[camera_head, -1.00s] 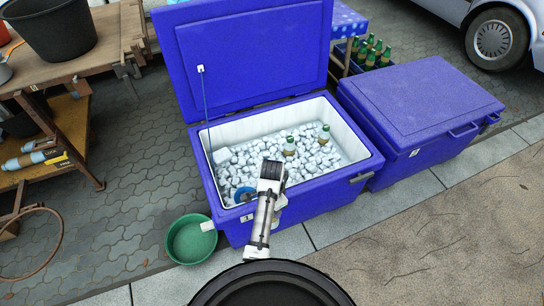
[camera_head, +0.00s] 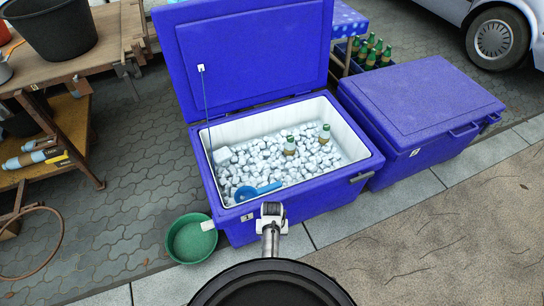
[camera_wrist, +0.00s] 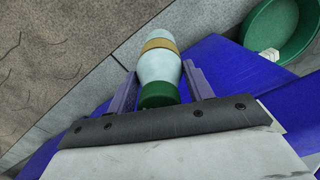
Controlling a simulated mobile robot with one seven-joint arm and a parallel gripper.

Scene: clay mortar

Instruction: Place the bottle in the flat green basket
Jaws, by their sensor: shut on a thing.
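My gripper (camera_wrist: 155,88) is shut on a bottle (camera_wrist: 160,68), as the wrist view shows. The bottle has a pale body, a tan band and a green part between the fingers. In the head view, my arm's end (camera_head: 271,212) is at the cooler's front edge, and the held bottle cannot be made out there. The flat green basket (camera_head: 192,256) stands on the paving left of the cooler's front corner, left of my arm. It looks empty. It also shows at the upper right of the wrist view (camera_wrist: 262,40), apart from the bottle.
A wooden table (camera_head: 100,50) is at the left. Paving around the basket is mostly clear.

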